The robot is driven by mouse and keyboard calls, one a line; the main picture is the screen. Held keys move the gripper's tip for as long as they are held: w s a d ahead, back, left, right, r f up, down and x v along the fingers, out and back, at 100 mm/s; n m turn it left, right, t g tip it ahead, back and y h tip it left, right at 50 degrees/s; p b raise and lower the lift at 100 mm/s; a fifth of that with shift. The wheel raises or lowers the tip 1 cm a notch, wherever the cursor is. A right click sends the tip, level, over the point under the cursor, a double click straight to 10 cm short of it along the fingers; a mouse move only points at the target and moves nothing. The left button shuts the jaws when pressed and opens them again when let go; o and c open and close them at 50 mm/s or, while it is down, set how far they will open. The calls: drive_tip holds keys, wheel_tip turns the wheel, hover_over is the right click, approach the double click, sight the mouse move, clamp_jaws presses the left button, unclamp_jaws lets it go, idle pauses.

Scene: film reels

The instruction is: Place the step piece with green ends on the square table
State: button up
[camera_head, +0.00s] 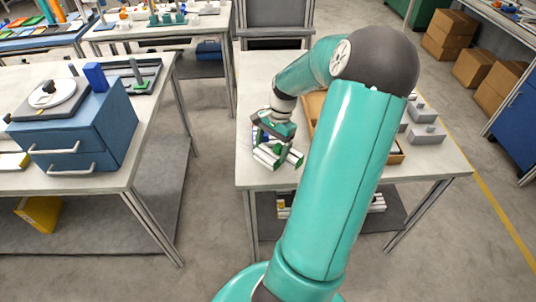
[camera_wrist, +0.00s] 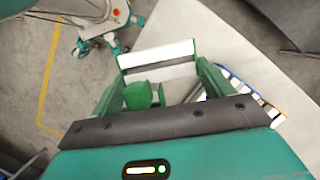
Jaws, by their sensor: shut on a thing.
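The step piece (camera_head: 266,158) has white steps and green ends. My gripper (camera_head: 276,143) is shut on it, over the left part of a white-topped table (camera_head: 262,88). I cannot tell whether the piece touches the tabletop. In the wrist view, a white face of the step piece (camera_wrist: 158,65) with green edges lies across my gripper (camera_wrist: 160,88). The gripper's body hides part of the piece. The pale tabletop (camera_wrist: 225,38) fills the right of that view.
A wooden tray (camera_head: 396,158) is partly hidden behind my arm on this table, with grey blocks (camera_head: 425,134) to its right. Another table on the left holds a blue drawer unit (camera_head: 75,130). Bare tabletop shows left of the tray. Cardboard boxes (camera_head: 450,35) stand on the floor.

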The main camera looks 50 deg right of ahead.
drive_tip(key=shift+w+f, duration=0.75)
drive_tip(key=shift+f, duration=0.1)
drive_tip(key=shift+d+f, duration=0.1)
drive_tip(key=shift+f, duration=1.5)
drive_tip(key=shift+f, duration=0.1)
drive_tip(key=o, duration=1.1)
drive_tip(key=v, duration=1.2)
